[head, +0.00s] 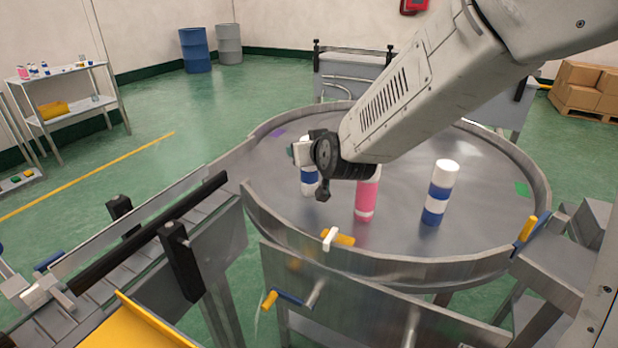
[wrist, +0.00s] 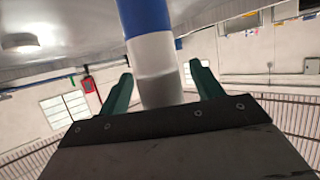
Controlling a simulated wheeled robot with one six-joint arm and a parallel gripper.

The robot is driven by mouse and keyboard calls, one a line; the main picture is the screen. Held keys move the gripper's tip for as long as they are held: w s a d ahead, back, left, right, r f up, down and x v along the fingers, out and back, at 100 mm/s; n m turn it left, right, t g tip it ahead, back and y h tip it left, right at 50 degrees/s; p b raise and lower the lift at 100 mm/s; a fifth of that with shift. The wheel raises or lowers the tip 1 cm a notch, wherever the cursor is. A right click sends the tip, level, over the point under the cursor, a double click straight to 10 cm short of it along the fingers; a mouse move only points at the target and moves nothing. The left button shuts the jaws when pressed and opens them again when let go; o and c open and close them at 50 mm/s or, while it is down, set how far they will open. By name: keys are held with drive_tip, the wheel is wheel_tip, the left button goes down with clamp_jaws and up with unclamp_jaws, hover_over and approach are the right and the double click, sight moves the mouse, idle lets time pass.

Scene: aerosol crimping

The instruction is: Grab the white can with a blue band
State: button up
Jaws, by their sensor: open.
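A white can with a single blue band (head: 309,188) stands on the round steel table, left of a pink can. My wrist hides its upper part in the head view. In the wrist view, a can with white and blue bands (wrist: 153,52) and a greyish end shows between the green fingers of my gripper (wrist: 163,82). The gripper is open, one finger on each side of it, with gaps visible. I cannot tell how deep the can sits between the fingers. Another white can with two blue bands (head: 437,192) stands upright on the right of the table.
The pink can (head: 366,198) stands close to the right of the banded can, partly under my arm. The round table (head: 300,218) has a raised metal rim. A conveyor (head: 150,235) with black guides joins it at the left. The table is bare between the pink and right cans.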

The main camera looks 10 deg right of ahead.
drive_tip(key=shift+w+a+f, duration=0.1)
drive_tip(key=shift+w+f, duration=0.1)
drive_tip(key=shift+w, duration=0.3)
drive_tip(key=c, duration=1.4)
clamp_jaws()
drive_tip(key=shift+r, duration=0.15)
